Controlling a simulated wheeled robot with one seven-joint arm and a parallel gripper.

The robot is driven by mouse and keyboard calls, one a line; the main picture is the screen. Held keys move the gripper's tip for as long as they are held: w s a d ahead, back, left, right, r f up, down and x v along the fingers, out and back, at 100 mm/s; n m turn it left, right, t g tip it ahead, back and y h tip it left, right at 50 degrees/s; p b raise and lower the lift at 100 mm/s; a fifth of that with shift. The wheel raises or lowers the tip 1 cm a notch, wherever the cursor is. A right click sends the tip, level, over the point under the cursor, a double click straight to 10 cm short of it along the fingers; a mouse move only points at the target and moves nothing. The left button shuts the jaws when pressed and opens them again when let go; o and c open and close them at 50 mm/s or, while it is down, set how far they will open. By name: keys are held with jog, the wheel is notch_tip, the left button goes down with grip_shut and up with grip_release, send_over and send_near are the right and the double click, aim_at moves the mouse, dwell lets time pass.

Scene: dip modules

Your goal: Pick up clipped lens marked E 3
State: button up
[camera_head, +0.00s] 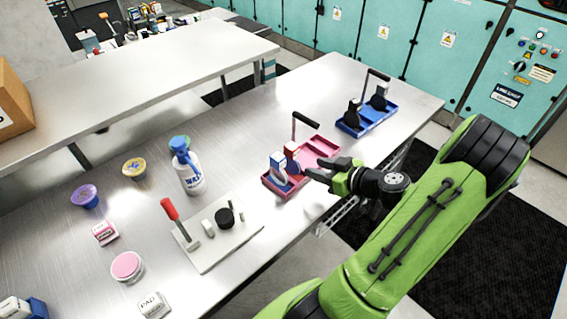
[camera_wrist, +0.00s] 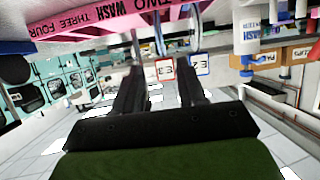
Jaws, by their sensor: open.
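The pink tray (camera_head: 322,147) stands on the steel bench in the head view, and its lettered wall (camera_wrist: 75,25) crosses the top of the wrist view, upside down. A red-edged tag (camera_wrist: 166,69) seems to read E 3. A blue-edged tag (camera_wrist: 203,64) beside it is harder to read. In the head view a blue-and-white piece (camera_head: 279,165) and a red piece (camera_head: 291,151) stand in the tray's near left part. My gripper (camera_head: 314,168) is open at the tray's right side. In the wrist view the red-edged tag shows between my fingertips (camera_wrist: 160,75), apparently beyond them.
A blue tray (camera_head: 372,122) with dark pieces stands behind. The pink tray has an upright post with a black handle (camera_head: 305,120).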

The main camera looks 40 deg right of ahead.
aim_at(298, 162)
jog(key=x, duration=0.6)
jog(key=shift+w+a, duration=0.25)
jog(key=shift+w, duration=0.05)
jog(key=x, duration=0.6)
jog(key=shift+d+f, duration=0.1)
jog(key=shift+f, duration=0.05)
jog(key=shift+s, duration=0.2)
jog(key=shift+c, duration=0.7)
jog(key=c, duration=0.5)
jog(key=shift+c, duration=0.2)
